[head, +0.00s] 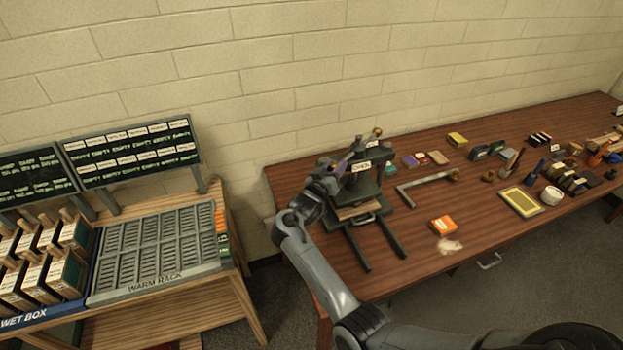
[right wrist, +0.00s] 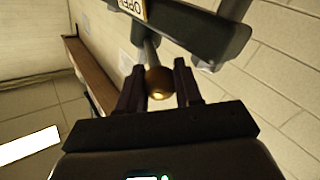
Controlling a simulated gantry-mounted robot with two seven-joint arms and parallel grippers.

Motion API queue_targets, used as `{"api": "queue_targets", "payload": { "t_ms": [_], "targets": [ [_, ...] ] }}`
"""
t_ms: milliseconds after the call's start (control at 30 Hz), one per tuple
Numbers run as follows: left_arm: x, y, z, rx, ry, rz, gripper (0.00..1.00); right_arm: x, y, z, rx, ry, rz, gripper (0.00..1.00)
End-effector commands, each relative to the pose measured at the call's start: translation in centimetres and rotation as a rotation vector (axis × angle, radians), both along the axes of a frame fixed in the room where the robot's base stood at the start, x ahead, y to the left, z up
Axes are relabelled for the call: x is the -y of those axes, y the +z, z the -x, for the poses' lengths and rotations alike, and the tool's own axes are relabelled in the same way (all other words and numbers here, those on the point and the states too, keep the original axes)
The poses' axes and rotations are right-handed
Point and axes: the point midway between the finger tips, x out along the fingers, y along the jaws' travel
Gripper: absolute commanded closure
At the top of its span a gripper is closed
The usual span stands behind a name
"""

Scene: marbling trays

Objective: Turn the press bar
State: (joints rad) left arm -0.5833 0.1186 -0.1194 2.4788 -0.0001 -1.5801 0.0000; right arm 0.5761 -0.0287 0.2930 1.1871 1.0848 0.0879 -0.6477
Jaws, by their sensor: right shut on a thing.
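The dark press (head: 366,192) stands on the brown table near its left end, with a sign reading OPEN (head: 361,166) on its front. The press bar (head: 366,141) lies across its top, with a brass ball at the far end. My right gripper (head: 335,170) is at the near left end of the bar and hides that end in the head view. In the right wrist view, a brass ball (right wrist: 158,81) on the bar's end sits between the fingers of my right gripper (right wrist: 159,88), which is shut on it. My left gripper is not in view.
A warm rack (head: 160,283) and a wet box (head: 35,318) with several wooden-handled pieces stand at left. An L-shaped metal tool (head: 424,184) and an orange box (head: 443,225) lie right of the press. A brick wall (head: 260,70) rises close behind.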

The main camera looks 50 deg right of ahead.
Motion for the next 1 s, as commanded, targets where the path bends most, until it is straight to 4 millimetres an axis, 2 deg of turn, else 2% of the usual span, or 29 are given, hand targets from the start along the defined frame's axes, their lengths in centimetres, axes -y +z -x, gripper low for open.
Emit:
{"api": "queue_targets", "payload": {
  "t_ms": [100,367,400,533,567,867,1000],
  "targets": [
    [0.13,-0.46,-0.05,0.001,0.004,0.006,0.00,0.68,-0.17,0.39,-0.003,-0.035,-0.002,1.00],
    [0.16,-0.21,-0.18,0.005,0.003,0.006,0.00,0.68,-0.06,0.43,-0.004,-0.037,-0.003,1.00],
    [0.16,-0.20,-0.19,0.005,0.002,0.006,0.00,0.68,-0.06,0.43,-0.004,-0.037,-0.003,0.64],
    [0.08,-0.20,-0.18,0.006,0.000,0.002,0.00,0.68,-0.06,0.44,-0.004,-0.037,-0.003,0.44],
    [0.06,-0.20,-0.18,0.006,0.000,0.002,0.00,0.68,-0.05,0.44,-0.003,-0.037,-0.003,0.42],
    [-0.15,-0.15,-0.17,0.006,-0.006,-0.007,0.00,0.57,-0.08,0.37,-0.004,-0.031,-0.003,0.42],
    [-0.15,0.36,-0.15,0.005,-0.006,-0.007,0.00,-0.09,0.04,-0.05,-0.004,0.003,-0.002,0.42]
  ]
}}
